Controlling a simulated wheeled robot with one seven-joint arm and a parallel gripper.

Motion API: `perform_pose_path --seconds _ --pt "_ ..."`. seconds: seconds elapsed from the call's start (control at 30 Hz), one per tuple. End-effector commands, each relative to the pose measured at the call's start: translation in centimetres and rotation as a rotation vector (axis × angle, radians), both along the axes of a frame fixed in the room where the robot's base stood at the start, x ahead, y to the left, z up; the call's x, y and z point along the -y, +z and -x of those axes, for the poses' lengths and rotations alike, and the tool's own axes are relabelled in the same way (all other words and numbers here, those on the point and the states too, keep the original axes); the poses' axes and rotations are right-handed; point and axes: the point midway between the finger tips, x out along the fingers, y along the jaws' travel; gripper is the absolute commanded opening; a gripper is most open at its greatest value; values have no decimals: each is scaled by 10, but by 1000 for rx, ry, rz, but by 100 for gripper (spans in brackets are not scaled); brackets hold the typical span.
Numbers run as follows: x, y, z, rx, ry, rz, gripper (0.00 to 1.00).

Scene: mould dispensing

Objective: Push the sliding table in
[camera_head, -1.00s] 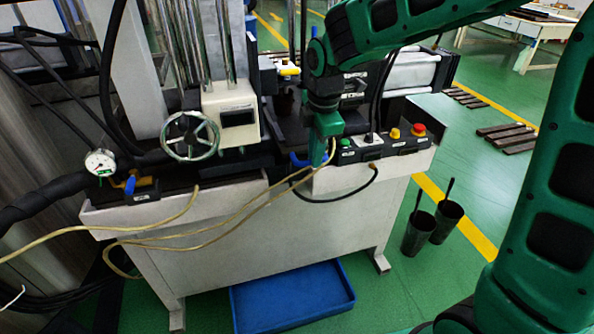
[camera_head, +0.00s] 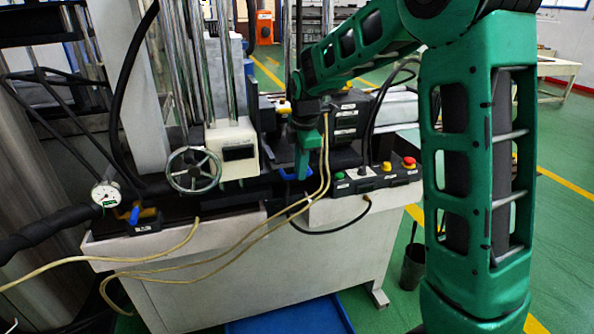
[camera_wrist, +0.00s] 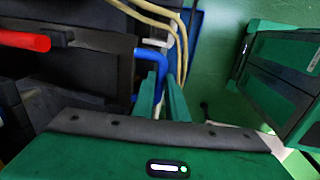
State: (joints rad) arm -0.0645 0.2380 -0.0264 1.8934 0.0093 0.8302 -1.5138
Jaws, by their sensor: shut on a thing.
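The sliding table is the dark part in the middle of the machine, partly hidden behind my arm in the head view; how far out it stands is hard to tell. A blue handle (camera_head: 288,175) shows at its front edge, and in the wrist view the blue handle (camera_wrist: 150,54) is a bent bar just beyond the fingertips. My gripper (camera_head: 303,172) points down at this handle. In the wrist view the green fingers of my gripper (camera_wrist: 160,88) are close together at the handle, shut on it. The gripped part is hidden between the fingers.
A button box (camera_head: 378,178) with a red stop button stands right of my gripper. A handwheel (camera_head: 193,170) and a gauge (camera_head: 105,194) are at the left. Yellowish hoses (camera_head: 240,247) hang across the machine front. A dark bin (camera_head: 413,266) stands on the floor at right.

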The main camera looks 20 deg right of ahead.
Motion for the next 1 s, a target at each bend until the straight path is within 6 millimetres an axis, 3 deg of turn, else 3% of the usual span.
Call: perform_pose_path --seconds 0.07,0.1,0.17,0.57,1.0 --pt "-1 4 -7 22 2 -2 0" --pt "-1 4 -7 22 2 -2 22" --pt "-1 4 -7 21 2 -2 31" --pt "0 11 -3 15 0 -2 31" --pt "-1 86 9 18 1 -1 31"
